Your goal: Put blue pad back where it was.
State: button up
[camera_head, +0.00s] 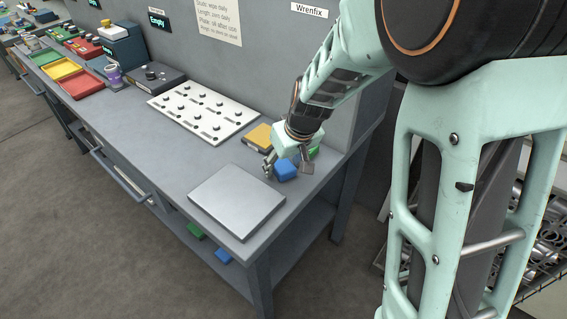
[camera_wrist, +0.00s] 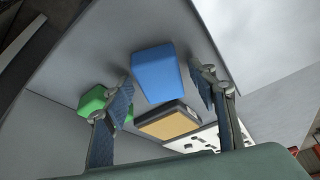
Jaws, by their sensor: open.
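The blue pad (camera_head: 286,170) sits on the grey bench top near its right end, behind the silver plate. In the wrist view the blue pad (camera_wrist: 155,74) shows between my two fingers, with gaps on both sides. My gripper (camera_head: 287,163) is open, pointing down at the pad, one finger on each side of it. The fingers (camera_wrist: 163,88) do not appear to touch it. Another blue block (camera_head: 222,256) lies on the lower shelf; I cannot tell if it is a pad.
A green block (camera_head: 314,152) and a yellow-topped box (camera_head: 259,137) stand close behind the gripper. The silver plate (camera_head: 237,200) lies in front, a white knobbed panel (camera_head: 204,111) to the left. A green block (camera_head: 195,230) is on the lower shelf. The wall is close behind.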

jog(key=shift+r, duration=0.55)
jog(key=p+v, duration=0.1)
jog(key=v, duration=1)
jog(key=shift+s+d+r, duration=0.1)
